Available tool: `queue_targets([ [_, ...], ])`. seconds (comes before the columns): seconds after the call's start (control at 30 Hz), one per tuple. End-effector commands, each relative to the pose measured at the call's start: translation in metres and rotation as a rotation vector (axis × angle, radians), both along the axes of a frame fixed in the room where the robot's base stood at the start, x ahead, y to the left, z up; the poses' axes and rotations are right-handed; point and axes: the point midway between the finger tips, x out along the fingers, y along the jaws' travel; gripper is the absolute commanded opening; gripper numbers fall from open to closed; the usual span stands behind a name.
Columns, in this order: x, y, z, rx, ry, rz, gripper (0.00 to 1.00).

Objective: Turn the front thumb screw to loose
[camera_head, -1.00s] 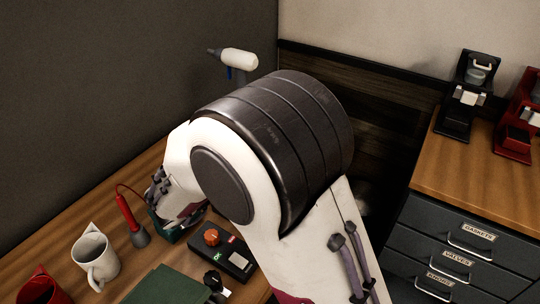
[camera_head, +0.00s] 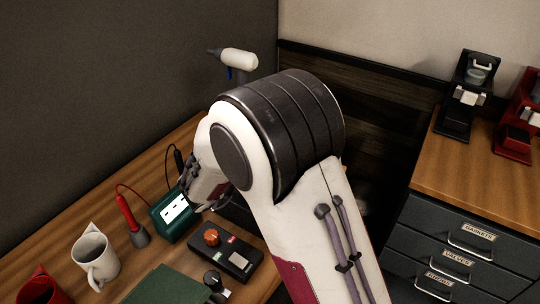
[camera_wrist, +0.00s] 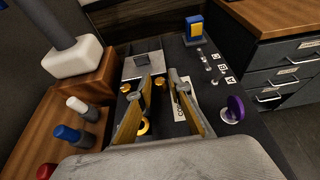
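In the wrist view, my gripper (camera_wrist: 162,84) has its two fingers spread apart with a gap between them, open. Several small brass pieces that look like thumb screws show on the dark surface: one (camera_wrist: 160,81) beyond the gap between the fingertips, one (camera_wrist: 125,88) left of the left finger, and a ring-shaped one (camera_wrist: 143,127) lower down between the fingers. I cannot tell which is the front thumb screw. No contact with a screw is clear. In the head view, my arm hides the gripper's tips and the screws.
A light plate (camera_wrist: 131,68) with a dark square lies beyond the fingers. A purple knob (camera_wrist: 235,108) stands at right, and a blue and yellow block (camera_wrist: 193,28) behind. Red, blue and white-topped pieces (camera_wrist: 66,132) stand left. A green meter (camera_head: 176,212) and white mug (camera_head: 95,258) sit on the bench.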

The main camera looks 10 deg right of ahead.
Motion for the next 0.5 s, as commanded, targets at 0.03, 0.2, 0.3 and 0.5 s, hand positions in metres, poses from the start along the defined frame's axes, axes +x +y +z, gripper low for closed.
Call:
queue_targets([
  [0.03, 0.0001, 0.0, 0.0, 0.0, 0.0, 0.0, 0.19],
  [0.2, 0.0, 0.0001, 0.0001, 0.0, 0.0, 0.0, 0.17],
  [0.3, 0.0, 0.0001, 0.0001, 0.001, -0.001, 0.0, 0.0],
  [0.5, -0.0001, 0.0, 0.0004, 0.001, -0.001, 0.002, 0.0],
])
